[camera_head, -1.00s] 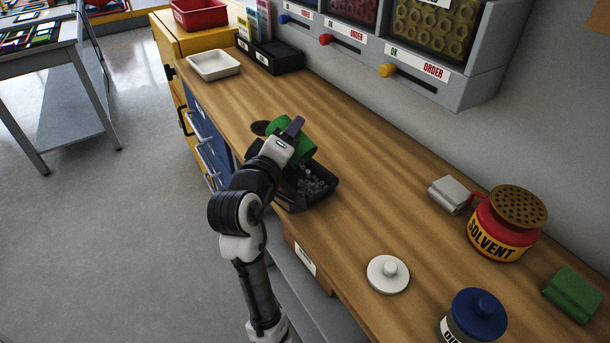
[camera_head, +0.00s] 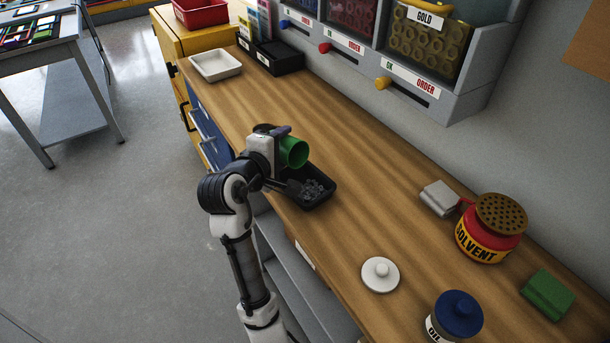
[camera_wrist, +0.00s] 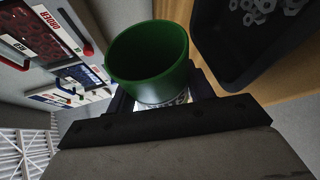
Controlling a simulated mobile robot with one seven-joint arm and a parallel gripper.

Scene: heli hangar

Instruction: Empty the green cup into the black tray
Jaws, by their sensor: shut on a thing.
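My gripper (camera_head: 277,146) is shut on the green cup (camera_head: 294,152), just above and beyond the black tray (camera_head: 326,192). The cup lies tilted on its side, with its mouth facing right in the head view. In the wrist view the cup (camera_wrist: 148,58) shows a dark green inside with no pieces visible, though its bottom is not clearly seen. Several grey nut-like pieces (camera_head: 311,190) lie in the tray; some also show in the wrist view (camera_wrist: 262,8). My arm partly hides the tray's left side.
A white lid (camera_head: 380,274), a blue-topped oil jar (camera_head: 459,313), a red solvent can (camera_head: 487,235) and a green block (camera_head: 548,294) stand on the bench to the right. A white tray (camera_head: 216,66) and a black holder (camera_head: 279,58) stand farther back. Dispensers (camera_head: 420,70) line the wall.

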